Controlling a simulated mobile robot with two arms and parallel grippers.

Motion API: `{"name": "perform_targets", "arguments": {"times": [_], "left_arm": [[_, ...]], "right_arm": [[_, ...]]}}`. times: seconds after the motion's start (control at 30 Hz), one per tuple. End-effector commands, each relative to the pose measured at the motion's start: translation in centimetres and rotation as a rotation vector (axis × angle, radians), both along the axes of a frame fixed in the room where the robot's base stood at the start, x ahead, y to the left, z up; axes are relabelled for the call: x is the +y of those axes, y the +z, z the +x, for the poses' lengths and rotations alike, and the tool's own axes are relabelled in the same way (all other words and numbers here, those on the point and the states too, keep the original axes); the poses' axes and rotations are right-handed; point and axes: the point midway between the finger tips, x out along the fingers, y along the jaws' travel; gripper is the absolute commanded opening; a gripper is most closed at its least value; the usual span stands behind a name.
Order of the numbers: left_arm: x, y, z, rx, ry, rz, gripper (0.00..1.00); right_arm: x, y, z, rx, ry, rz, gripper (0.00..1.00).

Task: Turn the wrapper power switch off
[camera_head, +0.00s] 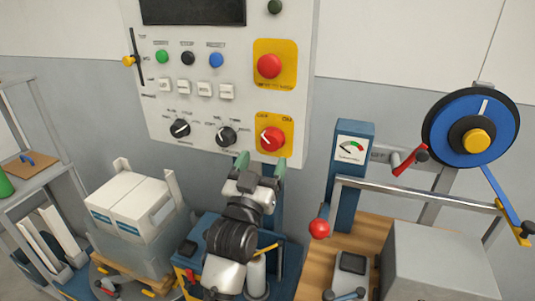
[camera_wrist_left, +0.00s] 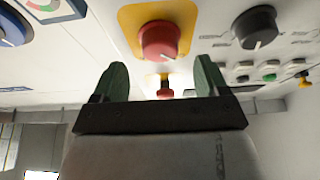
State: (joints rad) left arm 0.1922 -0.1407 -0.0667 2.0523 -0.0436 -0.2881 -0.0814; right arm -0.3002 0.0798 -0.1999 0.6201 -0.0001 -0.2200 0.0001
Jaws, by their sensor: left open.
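The power switch is a red rotary knob (camera_head: 272,139) on a yellow plate (camera_head: 287,121), low on the right side of the white control panel (camera_head: 215,130). The plate reads ON at its upper right; the lettering at its upper left is too small to read surely. A pale mark shows on the knob's left part. My left gripper (camera_head: 260,166) is open and empty just below the switch, fingers pointing up at the panel. In the left wrist view the red knob (camera_wrist_left: 158,40) is ahead of the open fingers (camera_wrist_left: 160,77), apart from them. My right gripper is not in view.
A red mushroom button (camera_head: 269,66) on another yellow plate is above the switch. Black dials (camera_head: 226,136) sit to its left. A blue post (camera_head: 347,180), a red crank handle (camera_head: 410,160) and a blue wheel (camera_head: 465,125) stand to the right. White boxes (camera_head: 130,203) are at the left.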

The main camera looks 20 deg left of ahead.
Motion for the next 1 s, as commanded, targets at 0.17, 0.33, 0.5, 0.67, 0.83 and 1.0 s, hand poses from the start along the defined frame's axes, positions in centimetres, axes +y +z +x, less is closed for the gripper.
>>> {"name": "perform_targets", "arguments": {"times": [0.17,0.33,0.5,0.67,0.83,1.0], "left_arm": [[0.1,-1.7,-3.4,0.001,-0.001,0.0,0.74],[0.1,-2.4,-5.4,0.001,0.0,0.0,0.74],[0.1,-2.5,-6.0,0.0,-0.001,0.0,0.74],[0.1,-2.5,-6.0,0.0,-0.001,0.0,0.74],[0.1,-2.5,-6.0,0.0,-0.001,0.0,0.74],[-0.1,-3.9,-5.4,0.033,-0.007,0.005,0.74]], "right_arm": [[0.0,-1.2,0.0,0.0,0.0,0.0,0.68],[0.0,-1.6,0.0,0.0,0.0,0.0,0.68],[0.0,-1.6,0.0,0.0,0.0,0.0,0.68],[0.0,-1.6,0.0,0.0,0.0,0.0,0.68],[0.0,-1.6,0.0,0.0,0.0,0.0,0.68],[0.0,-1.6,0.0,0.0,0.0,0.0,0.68]]}}
